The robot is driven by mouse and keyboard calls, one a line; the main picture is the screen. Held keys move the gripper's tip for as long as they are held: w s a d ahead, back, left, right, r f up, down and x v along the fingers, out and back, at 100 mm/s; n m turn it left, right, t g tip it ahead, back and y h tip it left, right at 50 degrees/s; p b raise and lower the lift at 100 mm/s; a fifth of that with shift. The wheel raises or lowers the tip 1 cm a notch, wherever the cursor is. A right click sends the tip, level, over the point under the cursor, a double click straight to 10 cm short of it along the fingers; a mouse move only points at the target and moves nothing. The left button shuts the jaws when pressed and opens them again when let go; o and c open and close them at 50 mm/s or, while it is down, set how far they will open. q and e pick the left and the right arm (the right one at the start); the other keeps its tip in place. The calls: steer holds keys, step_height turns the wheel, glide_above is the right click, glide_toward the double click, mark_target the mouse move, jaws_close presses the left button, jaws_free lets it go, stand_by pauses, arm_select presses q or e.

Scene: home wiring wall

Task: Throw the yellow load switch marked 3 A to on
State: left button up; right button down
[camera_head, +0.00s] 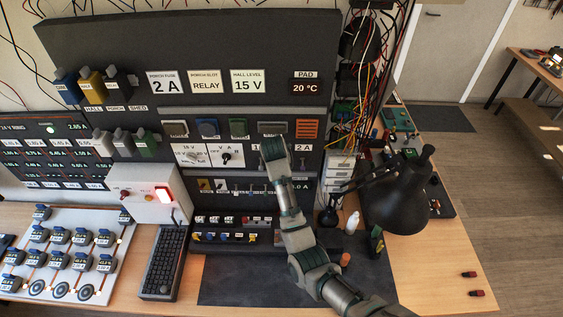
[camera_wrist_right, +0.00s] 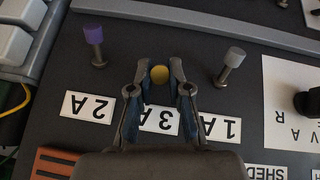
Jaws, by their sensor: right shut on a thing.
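The yellow load switch (camera_wrist_right: 159,75) shows its round cap between my right fingertips in the right wrist view. My right gripper (camera_wrist_right: 160,78) is shut on it. The 3 A label (camera_wrist_right: 158,120) appears upside down and is partly covered by the fingers. The yellow cap sits closer to its label than the neighbouring caps do to theirs; its stem is hidden. In the head view my right gripper (camera_head: 273,152) reaches the panel and hides the switch. My left gripper is not in view.
A purple switch (camera_wrist_right: 93,35) by the 2 A label and a grey switch (camera_wrist_right: 235,55) by the 1 A label stand close on either side. A rotary dial (camera_head: 226,156) is to the left. A black lamp (camera_head: 398,192) stands right of my arm.

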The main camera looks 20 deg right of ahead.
steer(key=shift+f, duration=0.15)
steer(key=c, duration=1.3)
jaws_free()
steer(key=shift+o, duration=1)
steer(key=shift+w, duration=0.25)
steer(key=shift+s+a+r, duration=0.1)
steer(key=shift+s+r, duration=0.1)
steer(key=shift+r, duration=0.1)
steer(key=v, duration=1.1)
steer(key=shift+a, duration=0.1)
steer(key=shift+f, duration=0.1)
